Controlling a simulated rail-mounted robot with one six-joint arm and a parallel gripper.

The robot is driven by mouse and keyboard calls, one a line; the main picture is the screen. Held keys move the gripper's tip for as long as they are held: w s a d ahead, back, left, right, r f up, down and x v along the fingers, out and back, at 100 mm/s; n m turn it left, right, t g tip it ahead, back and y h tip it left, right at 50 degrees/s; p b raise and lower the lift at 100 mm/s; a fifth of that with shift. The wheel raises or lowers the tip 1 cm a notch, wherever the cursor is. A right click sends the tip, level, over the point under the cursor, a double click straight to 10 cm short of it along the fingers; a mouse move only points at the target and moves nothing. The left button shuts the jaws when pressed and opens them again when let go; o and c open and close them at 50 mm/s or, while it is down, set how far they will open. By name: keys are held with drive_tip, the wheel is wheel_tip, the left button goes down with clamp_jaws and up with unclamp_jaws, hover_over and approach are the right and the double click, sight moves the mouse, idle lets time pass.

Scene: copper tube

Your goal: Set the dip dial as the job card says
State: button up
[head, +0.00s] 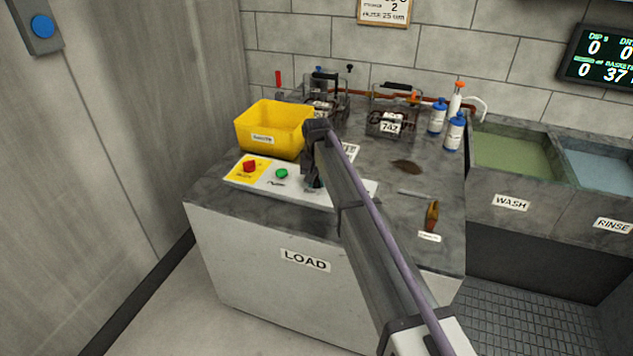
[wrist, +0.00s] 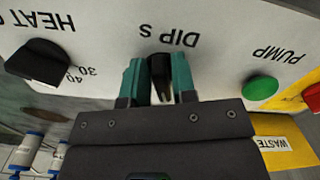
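The dip dial (wrist: 160,72) is a black knob on a white control panel, below the upside-down "DIP S" label in the wrist view. My gripper (wrist: 160,80) has one teal finger on each side of the knob, seemingly touching both sides. In the head view my gripper (head: 317,182) is over the panel (head: 238,176) and mostly hidden by my arm, which also hides the dial. The wall display (head: 600,58) shows 0 under "DIP S".
A black heat knob (wrist: 38,62) and a green pump button (wrist: 261,88) flank the dial. A red button (head: 249,166) and yellow waste bin (head: 272,128) are nearby. Wire baskets (head: 392,118), bottles (head: 455,132) and wash basin (head: 515,155) stand farther back or right.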

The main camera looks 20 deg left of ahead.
clamp_jaws()
drive_tip(key=n, duration=0.4)
drive_tip(key=shift+w+d, duration=0.15)
drive_tip(key=shift+d, duration=0.05)
drive_tip(key=shift+w+d+n, duration=0.15)
drive_tip(key=shift+n, duration=1.85)
drive_tip(key=shift+o, duration=1.6)
unclamp_jaws()
drive_tip(key=shift+r, duration=0.1)
